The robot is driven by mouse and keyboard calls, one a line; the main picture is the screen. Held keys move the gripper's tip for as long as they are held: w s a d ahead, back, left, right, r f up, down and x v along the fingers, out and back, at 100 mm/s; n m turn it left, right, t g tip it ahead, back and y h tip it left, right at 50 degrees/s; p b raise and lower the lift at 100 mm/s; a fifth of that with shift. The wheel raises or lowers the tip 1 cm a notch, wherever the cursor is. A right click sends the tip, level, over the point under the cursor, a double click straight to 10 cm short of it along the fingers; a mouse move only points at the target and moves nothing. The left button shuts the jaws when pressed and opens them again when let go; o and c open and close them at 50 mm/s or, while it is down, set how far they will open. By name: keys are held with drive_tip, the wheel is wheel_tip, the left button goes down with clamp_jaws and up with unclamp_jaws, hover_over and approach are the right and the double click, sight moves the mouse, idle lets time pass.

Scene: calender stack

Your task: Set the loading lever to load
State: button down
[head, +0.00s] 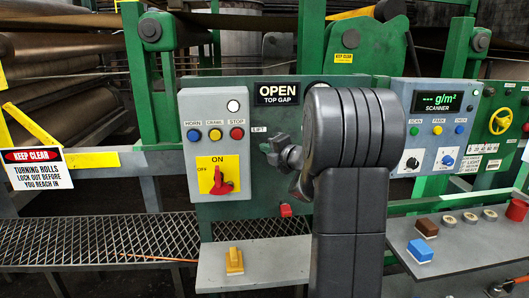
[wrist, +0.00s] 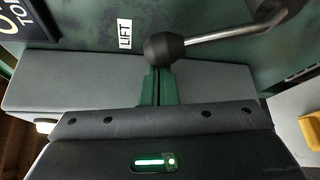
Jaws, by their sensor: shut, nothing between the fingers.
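The loading lever shows in the wrist view as a bent metal rod with a dark ball knob (wrist: 165,48), beside a white LIFT label (wrist: 125,36). In the head view the lever's knob and hub (head: 272,148) show just below the LIFT label (head: 259,129), left of my arm. My gripper (wrist: 158,72) is shut, its two narrow fingers together with nothing between them. The fingertips are right at the knob in the picture; I cannot tell whether they touch it. In the head view my arm hides part of the lever's surroundings, including any LOAD label.
A grey control box (head: 240,160) with buttons and a red rotary switch (head: 220,182) stands left of the lever. The scanner panel (head: 432,125) is right of my arm.

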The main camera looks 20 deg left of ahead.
drive_tip(key=w+d+m+t+y+b, duration=0.3)
drive_tip(key=w+d+m+t+b, duration=0.2)
drive_tip(key=d+m+b, duration=0.5)
drive_tip(key=shift+w+d+r+m+b, duration=0.4)
drive_tip(key=shift+w+m, duration=0.35)
drive_tip(key=shift+m, duration=0.75)
drive_tip(key=shift+a+f, duration=0.1)
drive_tip(key=shift+a, duration=0.05)
drive_tip(key=shift+f, duration=0.1)
